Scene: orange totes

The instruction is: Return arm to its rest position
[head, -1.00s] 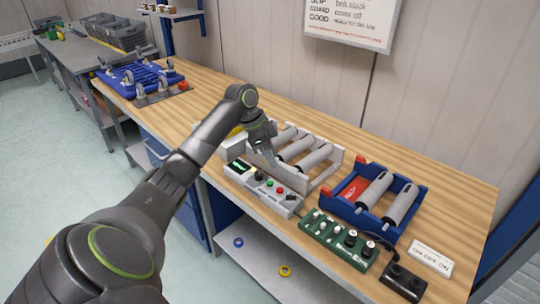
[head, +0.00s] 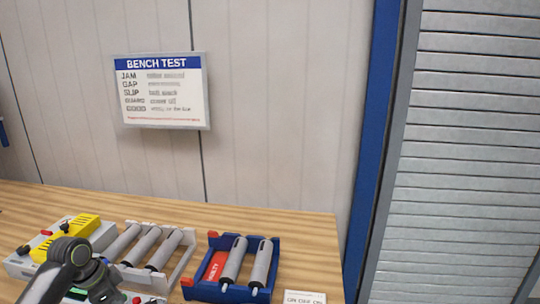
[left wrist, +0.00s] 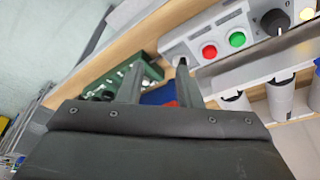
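My left arm enters the head view at the lower left, with its wrist (head: 70,250) bent over the front of the bench. In the left wrist view my left gripper (left wrist: 160,78) has its two fingers apart with nothing held between them. The fingers are above the bench front, beside a grey control box (left wrist: 215,40) with a red and a green button. The fingertips are hard to make out in the head view. My right gripper is in neither view.
A roller frame (head: 182,262) stands close behind my wrist. A blue tray (head: 273,275) with two rollers and a red label is to its right. A yellow device (head: 75,232) sits at the left. A bench test sign (head: 160,92) hangs on the wall.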

